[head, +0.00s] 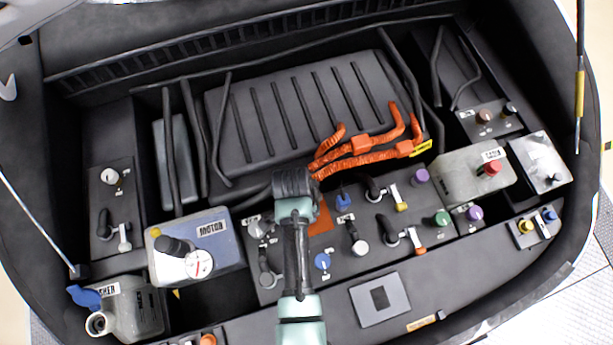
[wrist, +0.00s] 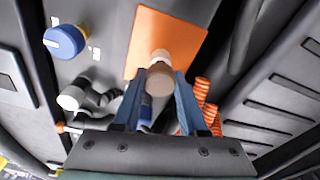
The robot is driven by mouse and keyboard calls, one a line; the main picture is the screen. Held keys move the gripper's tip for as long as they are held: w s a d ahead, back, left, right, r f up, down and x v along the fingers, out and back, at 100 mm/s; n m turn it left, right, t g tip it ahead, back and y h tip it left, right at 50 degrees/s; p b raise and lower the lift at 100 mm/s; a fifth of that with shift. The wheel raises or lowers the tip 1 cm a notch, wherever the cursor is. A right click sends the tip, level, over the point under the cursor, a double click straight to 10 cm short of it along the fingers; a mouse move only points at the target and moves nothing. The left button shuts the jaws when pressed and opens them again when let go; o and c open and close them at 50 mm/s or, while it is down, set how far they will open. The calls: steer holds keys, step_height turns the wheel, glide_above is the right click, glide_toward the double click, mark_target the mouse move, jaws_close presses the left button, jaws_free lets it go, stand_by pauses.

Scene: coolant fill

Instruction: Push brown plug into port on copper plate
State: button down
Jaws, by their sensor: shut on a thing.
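In the wrist view the brown plug (wrist: 159,79) sits between the two blue fingers of my gripper (wrist: 159,88), which is shut on it. A paler round piece (wrist: 161,56) shows just beyond the plug, over the copper plate (wrist: 185,30). I cannot tell whether this is part of the plug or the port, or whether the plug is seated. In the head view part of the copper plate (head: 320,217) shows right of my arm. My arm hides the plug, the port and the fingers there.
A blue cap (head: 322,261) stands near the plate, also in the wrist view (wrist: 65,42). Orange cables (head: 365,150) run just behind. Several other caps and plugs crowd the panel. A motor reservoir (head: 197,246) is left and a grey tank (head: 465,175) right.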

steer(key=shift+f+b, duration=0.45)
steer(key=shift+f, duration=0.35)
stand_by(0.4)
steer(key=shift+c, duration=1.8)
jaws_free()
step_height(320, 180, up, 13)
steer(key=a, duration=0.1)
steer(key=shift+s+a+b, duration=0.15)
steer(key=shift+s+b, duration=0.25)
steer(key=shift+f, duration=0.1)
